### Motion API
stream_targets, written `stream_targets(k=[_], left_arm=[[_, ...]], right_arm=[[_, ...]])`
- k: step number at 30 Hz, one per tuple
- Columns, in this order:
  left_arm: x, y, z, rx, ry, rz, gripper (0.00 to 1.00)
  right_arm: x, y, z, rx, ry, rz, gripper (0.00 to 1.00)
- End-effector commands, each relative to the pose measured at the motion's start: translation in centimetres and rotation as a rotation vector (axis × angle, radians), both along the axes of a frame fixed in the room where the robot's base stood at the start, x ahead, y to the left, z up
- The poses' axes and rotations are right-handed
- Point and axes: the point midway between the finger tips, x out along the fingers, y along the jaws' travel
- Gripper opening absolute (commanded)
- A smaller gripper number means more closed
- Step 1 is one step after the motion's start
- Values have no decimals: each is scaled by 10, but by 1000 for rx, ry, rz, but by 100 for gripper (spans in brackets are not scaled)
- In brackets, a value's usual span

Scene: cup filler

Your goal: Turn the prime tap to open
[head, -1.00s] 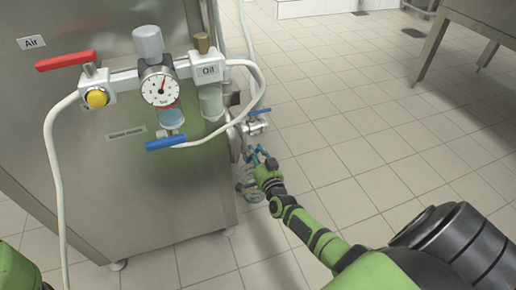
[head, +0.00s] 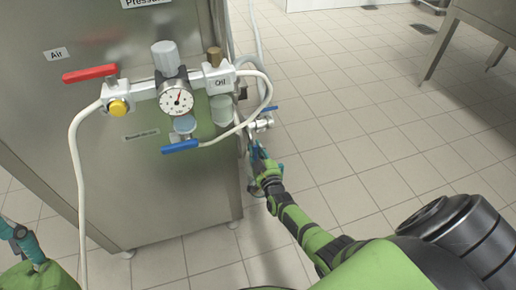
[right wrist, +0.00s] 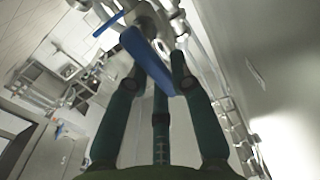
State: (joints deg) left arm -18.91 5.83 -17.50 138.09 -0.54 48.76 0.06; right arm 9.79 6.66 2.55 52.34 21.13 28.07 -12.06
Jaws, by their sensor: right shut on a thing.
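A blue lever (right wrist: 148,60) on a metal valve lies between the fingers of my right gripper (right wrist: 153,85) in the right wrist view, and the gripper is shut on it. I see no label naming it as the prime tap. In the head view my right gripper (head: 257,149) is at the machine's right side, just below a valve with a blue handle (head: 266,109). The held lever is not clearly visible there. Part of my left gripper (head: 22,238) shows at the lower left edge, away from the taps; its jaw opening is unclear.
The steel machine (head: 160,215) carries a gauge (head: 177,98), a red Air lever (head: 90,73) and another blue lever (head: 180,147). A white hose (head: 80,190) hangs at the left. A second blue handle (right wrist: 108,25) is near the held lever.

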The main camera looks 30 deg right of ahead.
Motion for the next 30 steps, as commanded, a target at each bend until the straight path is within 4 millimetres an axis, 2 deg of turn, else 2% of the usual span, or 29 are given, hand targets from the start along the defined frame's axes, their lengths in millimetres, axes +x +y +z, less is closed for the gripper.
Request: stream_targets(k=[16,17,18,19,30], left_arm=[[1,-1,1,5,8,-2,44],[1,-2,1,5,8,-2,44],[1,-2,1,5,8,-2,44],[1,-2,1,5,8,-2,44],[1,-2,-1,8,13,-2,44]], right_arm=[[1,2,1,-28,6,2,0],[1,2,1,-29,6,2,27],[1,2,1,-28,6,2,43],[1,2,1,-28,6,2,48],[-2,2,0,-24,6,0,48]])
